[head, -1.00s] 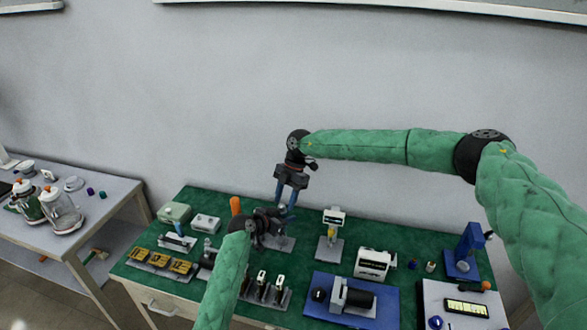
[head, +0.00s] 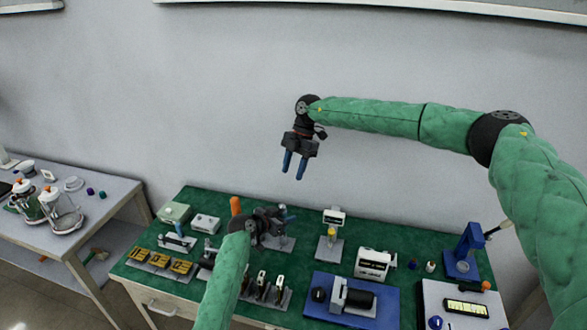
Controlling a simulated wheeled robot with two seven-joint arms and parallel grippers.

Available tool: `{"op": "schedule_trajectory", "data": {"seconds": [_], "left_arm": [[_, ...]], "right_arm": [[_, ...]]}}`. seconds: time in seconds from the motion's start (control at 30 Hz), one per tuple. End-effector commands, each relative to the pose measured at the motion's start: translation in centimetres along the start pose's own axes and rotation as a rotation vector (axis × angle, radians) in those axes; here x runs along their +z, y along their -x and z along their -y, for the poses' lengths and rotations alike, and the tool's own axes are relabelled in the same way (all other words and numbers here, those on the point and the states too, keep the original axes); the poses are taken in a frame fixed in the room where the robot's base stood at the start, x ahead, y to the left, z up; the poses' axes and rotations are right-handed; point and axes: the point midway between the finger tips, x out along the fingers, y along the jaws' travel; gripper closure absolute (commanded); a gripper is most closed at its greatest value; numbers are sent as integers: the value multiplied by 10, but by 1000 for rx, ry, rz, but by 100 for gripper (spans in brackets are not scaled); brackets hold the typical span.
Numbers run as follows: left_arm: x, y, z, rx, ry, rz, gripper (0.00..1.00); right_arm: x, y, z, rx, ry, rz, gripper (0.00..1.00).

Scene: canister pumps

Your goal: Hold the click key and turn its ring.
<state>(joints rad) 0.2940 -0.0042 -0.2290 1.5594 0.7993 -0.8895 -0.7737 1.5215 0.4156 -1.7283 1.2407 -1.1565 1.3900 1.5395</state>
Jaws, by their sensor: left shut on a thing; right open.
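My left gripper (head: 282,219) is low over the green bench top, reaching to the right. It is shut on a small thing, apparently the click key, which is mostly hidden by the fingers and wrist. The key's ring cannot be made out. An orange upright handle (head: 236,205) shows just behind my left wrist; I cannot tell whether it belongs to the key. My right gripper (head: 294,166) is open and empty, fingers pointing down, well above and apart from the left one.
A grey plate (head: 284,245) lies beneath the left gripper. A small scale-like stand (head: 331,236) and a white box device (head: 374,264) stand to the right. A blue tray with a black cylinder (head: 353,299) is in front. A blue press (head: 464,255) stands far right. Bare green mat (head: 410,235) shows between.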

Motion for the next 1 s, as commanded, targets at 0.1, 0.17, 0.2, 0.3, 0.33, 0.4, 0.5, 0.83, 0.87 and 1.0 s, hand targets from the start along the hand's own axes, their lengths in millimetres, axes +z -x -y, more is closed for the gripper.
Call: {"op": "schedule_trajectory", "data": {"seconds": [0.1, 0.17, 0.2, 0.3, 0.33, 0.4, 0.5, 0.83, 0.87, 1.0], "left_arm": [[0, 0, 0, 0, 0, 0, 100], [0, 0, 0, 0, 0, 0, 100], [0, 0, 0, 0, 0, 0, 100], [0, 0, 0, 0, 0, 0, 60], [0, 0, 0, 0, 0, 0, 54], [0, 0, 0, 0, 0, 0, 48], [0, 0, 0, 0, 0, 0, 48], [1, 13, 1, -1, -1, 1, 48], [1, 18, 0, -1, -2, 0, 48], [1, 43, 1, -1, -3, 2, 48]], "right_arm": [[0, 0, 0, 0, 0, 0, 56], [0, 0, 0, 0, 0, 0, 56], [0, 0, 0, 0, 0, 0, 56], [0, 0, 0, 0, 0, 0, 56], [0, 0, 0, 0, 0, 0, 56], [0, 0, 0, 0, 0, 0, 56], [0, 0, 0, 0, 0, 0, 56], [0, 0, 0, 0, 0, 0, 56], [0, 0, 0, 0, 0, 0, 56], [0, 0, 0, 0, 0, 0, 56]]}}
